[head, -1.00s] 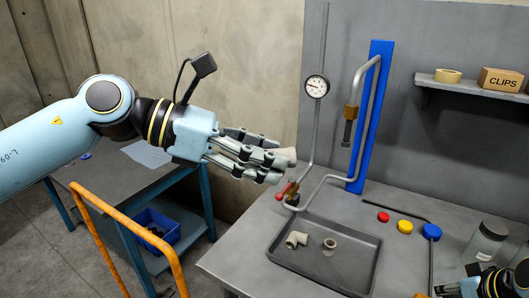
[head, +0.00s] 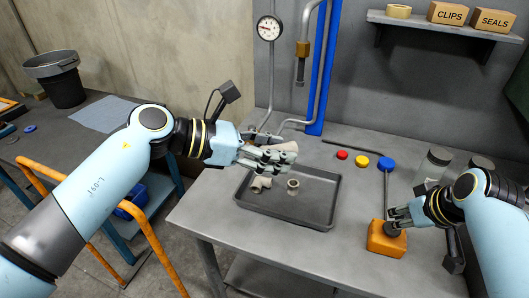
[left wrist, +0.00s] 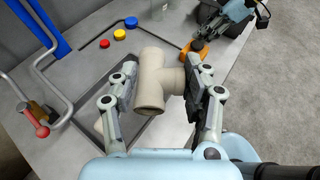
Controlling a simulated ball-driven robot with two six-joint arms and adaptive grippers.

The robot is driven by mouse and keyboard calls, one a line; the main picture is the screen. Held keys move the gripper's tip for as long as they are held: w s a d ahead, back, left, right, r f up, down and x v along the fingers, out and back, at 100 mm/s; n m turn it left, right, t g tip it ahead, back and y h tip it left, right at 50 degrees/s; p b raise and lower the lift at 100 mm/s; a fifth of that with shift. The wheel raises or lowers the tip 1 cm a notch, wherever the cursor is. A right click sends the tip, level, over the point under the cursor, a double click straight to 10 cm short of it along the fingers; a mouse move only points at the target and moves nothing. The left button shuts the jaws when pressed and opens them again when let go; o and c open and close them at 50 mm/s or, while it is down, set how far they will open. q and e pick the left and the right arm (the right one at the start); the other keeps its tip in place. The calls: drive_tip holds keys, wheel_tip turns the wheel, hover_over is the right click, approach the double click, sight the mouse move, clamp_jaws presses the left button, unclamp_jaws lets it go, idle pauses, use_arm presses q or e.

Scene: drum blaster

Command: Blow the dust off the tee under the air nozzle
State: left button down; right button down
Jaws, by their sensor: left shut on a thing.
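The beige tee (left wrist: 155,80) is between the two fingers of my left gripper (left wrist: 163,100), which is shut on it. In the head view the left gripper (head: 272,156) holds the tee (head: 287,147) over the back left of the grey tray (head: 335,205). The air nozzle (head: 300,70), dark with a brass top, points down from a bent pipe on a blue panel. It is above and right of the tee in the picture. A red valve handle (left wrist: 40,130) shows in the left wrist view. My right gripper (head: 398,219) is at a dark knob on an orange block (head: 386,240); its closure is unclear.
The tray holds an elbow fitting (head: 260,184) and a short round fitting (head: 293,187). Red, yellow and blue caps (head: 386,164) lie behind it, with a jar (head: 433,165) at right. A pressure gauge (head: 269,28) and an orange rail (head: 150,235) stand nearby.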

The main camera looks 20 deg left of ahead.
use_arm(q)
drive_tip(key=w, duration=1.1)
drive_tip(key=shift+w, duration=0.25)
drive_tip(key=shift+r, duration=0.1)
use_arm(e)
drive_tip(key=shift+f, duration=1.1)
idle(1.4)
drive_tip(key=shift+r, duration=0.15)
idle(1.8)
drive_tip(key=shift+r, duration=3.45)
